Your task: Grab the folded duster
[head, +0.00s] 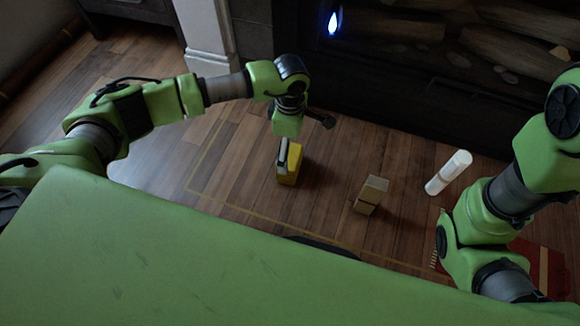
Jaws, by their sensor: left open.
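A yellow block-like item (291,168), which looks like the folded duster, sits on the wooden floor near the middle of the head view. A pale grey strip lies along its left side; I cannot tell if this is part of the item or a finger. My left gripper (304,136) reaches down from the left arm just above and behind it. The gripper is open, with one dark finger sticking out to the right. I cannot tell whether it touches the yellow item. My right arm shows at the right edge, but its gripper is not visible.
A red rug (552,268) lies partly behind my right arm. A dark fireplace (440,90) with logs closes off the back. Bare floor (240,170) lies left of the yellow item.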

